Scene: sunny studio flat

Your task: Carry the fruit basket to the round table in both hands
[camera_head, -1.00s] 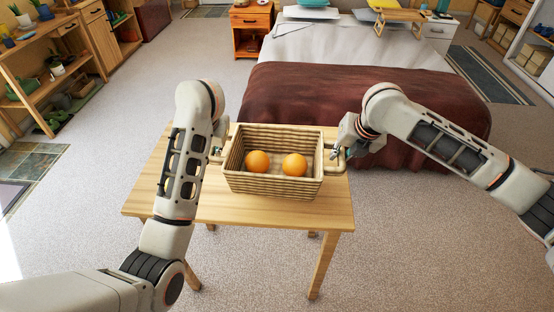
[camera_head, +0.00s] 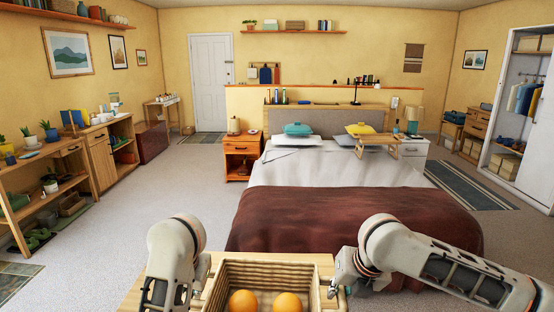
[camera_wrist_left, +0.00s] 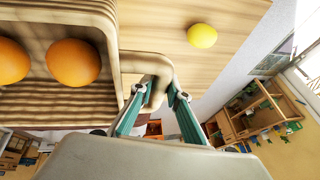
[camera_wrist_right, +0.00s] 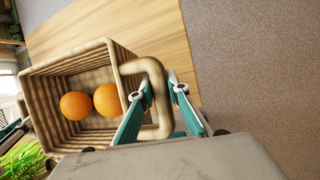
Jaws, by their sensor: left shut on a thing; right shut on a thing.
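The fruit basket (camera_head: 268,268) is a woven tan box at the bottom of the head view, with two oranges (camera_head: 243,301) in it. Its lower part is cut off there. My left gripper (camera_wrist_left: 157,92) is shut on one side handle (camera_wrist_left: 160,65). My right gripper (camera_wrist_right: 158,93) is shut on the opposite handle (camera_wrist_right: 152,68). The basket is over a wooden table (camera_head: 225,260); I cannot tell whether it touches the top. A yellow lemon (camera_wrist_left: 202,36) lies on that table in the left wrist view. No round table can be made out.
A bed with a brown blanket (camera_head: 350,218) stands just beyond the table. A shelf unit (camera_head: 45,195) and a cabinet (camera_head: 112,150) line the left wall. An open wardrobe (camera_head: 520,110) is at the right. Carpet (camera_head: 150,205) is clear left of the bed.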

